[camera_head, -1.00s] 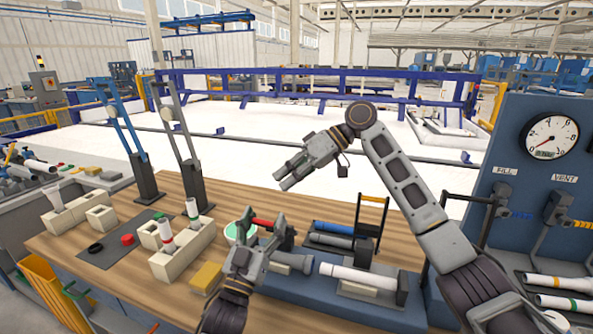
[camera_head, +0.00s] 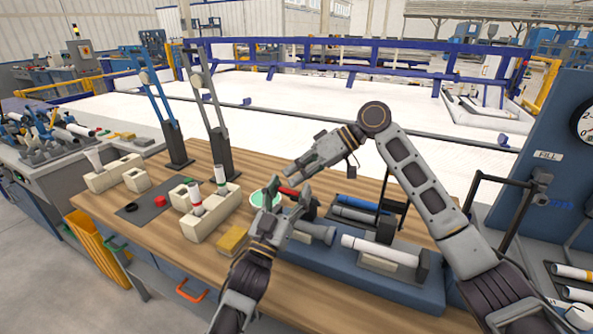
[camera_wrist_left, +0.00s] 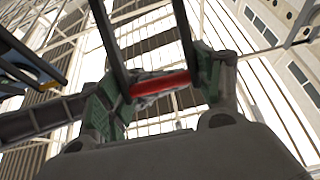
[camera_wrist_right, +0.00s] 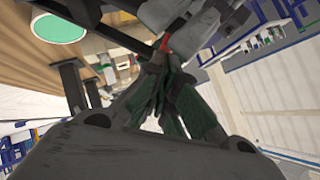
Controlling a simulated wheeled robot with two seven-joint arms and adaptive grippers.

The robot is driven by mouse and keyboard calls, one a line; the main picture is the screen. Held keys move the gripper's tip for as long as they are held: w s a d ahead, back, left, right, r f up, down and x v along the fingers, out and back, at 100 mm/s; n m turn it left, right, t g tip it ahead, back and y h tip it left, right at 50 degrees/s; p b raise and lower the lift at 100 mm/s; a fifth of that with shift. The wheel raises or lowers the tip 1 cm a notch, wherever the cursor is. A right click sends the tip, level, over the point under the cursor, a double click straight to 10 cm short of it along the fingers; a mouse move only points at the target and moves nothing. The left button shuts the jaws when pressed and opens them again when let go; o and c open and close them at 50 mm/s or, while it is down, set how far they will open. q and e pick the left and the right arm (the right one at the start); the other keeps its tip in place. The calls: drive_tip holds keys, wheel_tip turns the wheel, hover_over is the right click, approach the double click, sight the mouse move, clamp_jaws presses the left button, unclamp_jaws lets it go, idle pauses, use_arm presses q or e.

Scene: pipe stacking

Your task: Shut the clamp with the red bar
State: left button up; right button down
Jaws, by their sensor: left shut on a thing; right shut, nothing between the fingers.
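The red bar (camera_head: 289,192) of the clamp is between the fingers of my left gripper (camera_head: 276,193) in the head view. The left wrist view shows the bar (camera_wrist_left: 160,83) lying across between the two finger pads, with two dark clamp arms running up from it. My left gripper is shut on it. My right gripper (camera_head: 290,176) is shut and empty, just above and behind the bar. The right wrist view shows its closed fingers (camera_wrist_right: 172,100) with a bit of red beyond them. The clamp's base is mostly hidden by my left gripper.
A blue fixture (camera_head: 335,278) on the wooden table holds a grey pipe (camera_head: 314,231) and a white pipe (camera_head: 380,248). A second clamp frame (camera_head: 400,205) stands at its right, partly behind my right arm. Cream blocks (camera_head: 205,222) with upright pipes and a yellow block (camera_head: 232,239) are at left.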

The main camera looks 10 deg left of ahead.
use_arm(q)
drive_tip(key=shift+f, duration=0.1)
use_arm(e)
drive_tip(key=shift+s+a+f, duration=0.2)
drive_tip(key=shift+s+f, duration=0.5)
use_arm(q)
drive_tip(key=shift+r, duration=0.2)
use_arm(e)
drive_tip(key=shift+s+a+f, duration=0.1)
drive_tip(key=shift+s+f, duration=0.05)
drive_tip(key=shift+f, duration=0.1)
use_arm(q)
drive_tip(key=o, duration=1.1)
drive_tip(key=shift+r, duration=0.1)
drive_tip(key=shift+o, duration=0.9)
drive_tip(key=shift+w, duration=0.1)
use_arm(e)
drive_tip(key=shift+w, duration=0.25)
drive_tip(key=shift+r, duration=0.15)
use_arm(q)
drive_tip(key=shift+f, duration=0.2)
